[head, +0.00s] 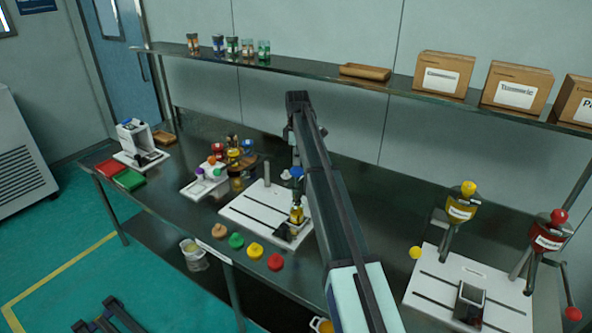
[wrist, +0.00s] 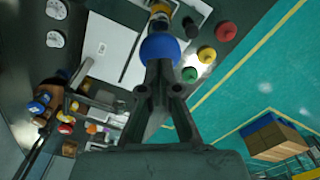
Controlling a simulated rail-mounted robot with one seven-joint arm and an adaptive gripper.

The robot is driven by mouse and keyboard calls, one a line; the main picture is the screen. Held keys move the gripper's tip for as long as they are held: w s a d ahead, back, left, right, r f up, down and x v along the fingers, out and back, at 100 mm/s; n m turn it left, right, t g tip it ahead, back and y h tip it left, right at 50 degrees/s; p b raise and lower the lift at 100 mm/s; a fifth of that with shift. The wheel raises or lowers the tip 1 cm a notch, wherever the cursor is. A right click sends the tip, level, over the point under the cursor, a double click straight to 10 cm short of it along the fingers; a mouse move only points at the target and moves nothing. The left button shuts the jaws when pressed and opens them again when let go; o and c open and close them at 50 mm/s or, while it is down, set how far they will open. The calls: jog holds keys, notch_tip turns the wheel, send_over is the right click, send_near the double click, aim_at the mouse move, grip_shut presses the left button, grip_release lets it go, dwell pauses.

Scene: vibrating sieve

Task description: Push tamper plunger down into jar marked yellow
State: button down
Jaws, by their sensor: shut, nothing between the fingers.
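A jar with a yellow marking (head: 296,214) stands on the white base plate (head: 248,212) in the head view, partly behind my arm. A blue round knob (head: 297,172), likely the plunger's top, is above the jar. In the wrist view the blue knob (wrist: 160,50) lies just beyond my fingertips, with the yellow-marked jar (wrist: 160,10) past it. My gripper (wrist: 157,68) is shut and empty, its fingertips overlapping the knob's edge. I cannot tell whether they touch. In the head view my gripper (head: 296,150) is above the knob, partly hidden by my arm.
Orange, green, yellow and red lids (head: 255,250) lie along the front edge. A rack with coloured-topped items (head: 204,180) stands left of the plate. Yellow (head: 460,205) and red (head: 548,235) dispensers stand at right. A shelf (head: 330,75) with boxes runs along the back.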

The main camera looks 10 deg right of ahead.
aim_at(297, 169)
jog(key=shift+f, duration=0.2)
jog(key=shift+f+b, duration=1)
jog(key=shift+f, duration=2.5)
jog(key=shift+r, duration=0.1)
jog(key=shift+r+p, duration=2.7)
jog(key=shift+r, duration=2.8)
